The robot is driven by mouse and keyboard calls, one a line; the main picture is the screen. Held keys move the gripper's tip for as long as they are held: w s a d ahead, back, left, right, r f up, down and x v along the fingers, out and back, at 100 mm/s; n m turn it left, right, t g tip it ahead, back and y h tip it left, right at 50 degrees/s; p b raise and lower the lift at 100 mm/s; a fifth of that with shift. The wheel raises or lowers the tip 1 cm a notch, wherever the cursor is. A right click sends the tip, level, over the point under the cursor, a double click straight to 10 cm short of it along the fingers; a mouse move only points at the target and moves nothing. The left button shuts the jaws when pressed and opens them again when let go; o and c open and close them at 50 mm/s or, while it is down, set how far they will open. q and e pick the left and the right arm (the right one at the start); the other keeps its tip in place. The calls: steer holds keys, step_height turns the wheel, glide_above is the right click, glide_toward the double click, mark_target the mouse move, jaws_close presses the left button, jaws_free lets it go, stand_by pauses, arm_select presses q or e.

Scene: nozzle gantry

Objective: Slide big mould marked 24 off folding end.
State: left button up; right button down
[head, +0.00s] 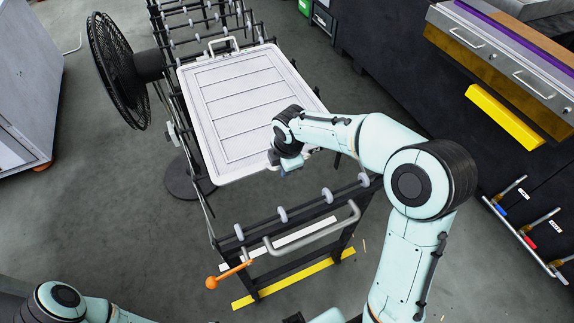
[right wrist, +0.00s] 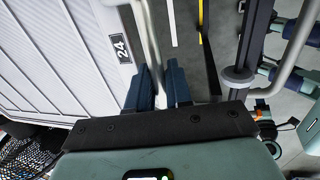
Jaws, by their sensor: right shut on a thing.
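The big mould (head: 240,105) is a pale, ribbed rectangular tray lying on the roller conveyor. Its label 24 (right wrist: 122,49) shows in the right wrist view beside a grey bar handle (right wrist: 150,35) on its near edge. A second handle (head: 221,42) stands on its far edge. My right gripper (head: 284,164) is at the near edge, and its blue fingers (right wrist: 161,86) are shut on the near handle. The folding end (head: 305,215) is the near roller section, with bare rollers, a grey bar and an orange-knobbed lever (head: 212,282). My left gripper is out of view.
A black fan (head: 115,70) stands close to the conveyor's left side. A dark bench with a drawer unit (head: 500,60) and a yellow bar (head: 505,117) is at right. A yellow strip (head: 290,282) lies below the folding end. The floor at left front is clear.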

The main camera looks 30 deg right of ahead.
steer(key=shift+w+r, duration=0.25)
steer(key=shift+w, duration=0.25)
steer(key=c, duration=1)
jaws_free()
steer(key=shift+s, duration=0.1)
steer(key=shift+o, duration=0.2)
steer(key=shift+s+f, duration=0.1)
step_height(320, 180, up, 13)
steer(key=s+p, duration=0.1)
steer(key=s, duration=0.1)
steer(key=shift+s+a, duration=0.15)
steer(key=shift+s, duration=0.15)
